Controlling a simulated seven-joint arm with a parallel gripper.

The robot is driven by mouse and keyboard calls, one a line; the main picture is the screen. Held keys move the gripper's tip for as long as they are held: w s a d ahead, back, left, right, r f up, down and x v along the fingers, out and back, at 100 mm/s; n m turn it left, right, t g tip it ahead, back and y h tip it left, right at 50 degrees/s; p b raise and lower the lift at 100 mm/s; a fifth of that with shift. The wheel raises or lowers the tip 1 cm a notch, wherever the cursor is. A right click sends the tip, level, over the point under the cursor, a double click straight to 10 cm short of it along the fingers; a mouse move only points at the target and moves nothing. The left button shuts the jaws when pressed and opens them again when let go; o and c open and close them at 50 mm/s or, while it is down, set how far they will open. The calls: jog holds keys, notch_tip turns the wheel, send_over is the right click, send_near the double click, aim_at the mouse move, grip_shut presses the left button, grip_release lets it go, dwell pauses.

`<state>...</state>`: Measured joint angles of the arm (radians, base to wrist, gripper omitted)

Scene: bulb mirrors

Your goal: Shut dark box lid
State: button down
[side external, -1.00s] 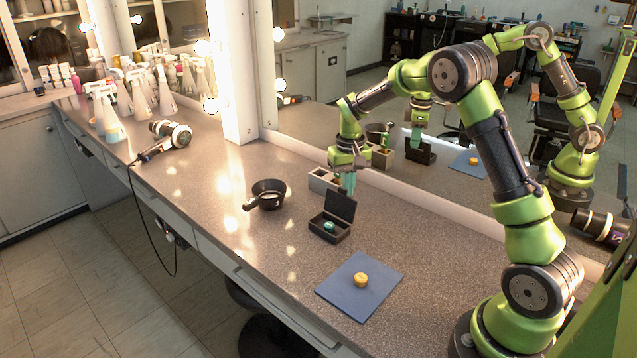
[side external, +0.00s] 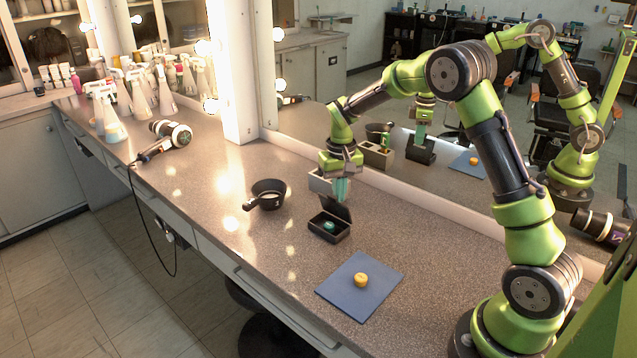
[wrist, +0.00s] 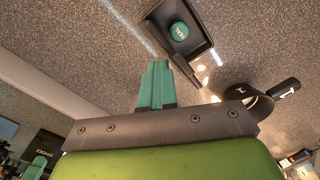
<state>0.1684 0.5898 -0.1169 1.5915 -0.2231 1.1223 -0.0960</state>
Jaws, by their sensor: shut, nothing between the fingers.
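The dark box (side external: 330,228) stands on the counter with a round teal-green piece (side external: 329,225) inside its tray. Its lid (side external: 336,207) is hinged at the back and tilted partway over the tray, lower than upright. My gripper (side external: 341,196) is shut and empty, with its teal fingers at the upper edge of the lid, on its back side; whether they touch it I cannot tell. In the wrist view the shut fingers (wrist: 156,85) point toward the dark box (wrist: 178,28), with the teal piece (wrist: 180,31) still visible in it.
A grey divided box (side external: 320,182) stands close behind the dark box, by the mirror. A black round pan-like holder (side external: 267,194) is to the left. A blue mat (side external: 358,286) with a yellow round piece (side external: 361,280) lies in front to the right.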

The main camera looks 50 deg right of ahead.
jog(key=shift+s+a+f, duration=0.1)
jog(key=shift+a+f, duration=0.05)
jog(key=shift+a, duration=0.5)
jog(key=shift+a, duration=1.3)
jog(key=shift+f, duration=1.85)
jog(key=shift+r, duration=0.1)
notch_tip(320, 180, up, 8)
dwell(0.3)
